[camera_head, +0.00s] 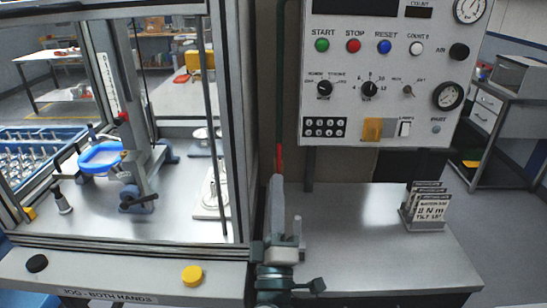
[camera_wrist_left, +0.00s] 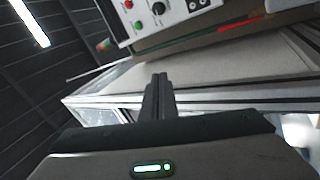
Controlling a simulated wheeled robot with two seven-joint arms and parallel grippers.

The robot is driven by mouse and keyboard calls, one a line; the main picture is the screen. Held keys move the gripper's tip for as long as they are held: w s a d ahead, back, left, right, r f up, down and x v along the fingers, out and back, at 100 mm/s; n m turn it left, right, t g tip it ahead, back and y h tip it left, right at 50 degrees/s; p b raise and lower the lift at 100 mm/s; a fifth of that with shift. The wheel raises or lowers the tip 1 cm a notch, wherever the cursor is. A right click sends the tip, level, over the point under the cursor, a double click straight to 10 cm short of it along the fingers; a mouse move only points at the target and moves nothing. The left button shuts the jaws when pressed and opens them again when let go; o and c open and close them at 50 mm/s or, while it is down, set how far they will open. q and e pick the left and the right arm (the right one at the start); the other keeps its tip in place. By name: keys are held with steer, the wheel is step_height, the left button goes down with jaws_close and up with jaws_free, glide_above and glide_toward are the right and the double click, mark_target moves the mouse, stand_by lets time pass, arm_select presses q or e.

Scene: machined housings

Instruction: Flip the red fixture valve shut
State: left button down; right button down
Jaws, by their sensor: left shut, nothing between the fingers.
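A narrow red lever (camera_head: 279,158), which looks like the fixture valve's handle, stands upright along a dark vertical pipe beside the fixture's right post in the head view. My left gripper (camera_head: 277,184) points upward just below it. Its fingers are shut and empty. The lever's lower end meets the fingertips in the picture; I cannot tell whether they touch. The valve body is not clearly visible. In the left wrist view the closed fingers (camera_wrist_left: 158,82) point toward the panel side. A red strip shows beyond them; I cannot tell whether it is the lever. My right gripper is out of view.
The control panel (camera_head: 383,75) hangs right of the pipe. The framed fixture (camera_head: 236,120), with a blue ring part (camera_head: 99,157) inside, stands left. A sign stack (camera_head: 424,207) stands on the right bench (camera_head: 360,235), whose middle is clear.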

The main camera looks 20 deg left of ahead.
mark_target(279, 159)
arm_select(q)
steer(key=w+f+n+g, duration=0.4)
steer(key=f+g, duration=0.2)
steer(key=f, duration=0.1)
steer(key=shift+w+g+y, duration=0.3)
steer(key=shift+w+y, duration=0.1)
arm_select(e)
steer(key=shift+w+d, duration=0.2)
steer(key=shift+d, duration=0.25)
arm_select(q)
steer(key=shift+w, duration=0.1)
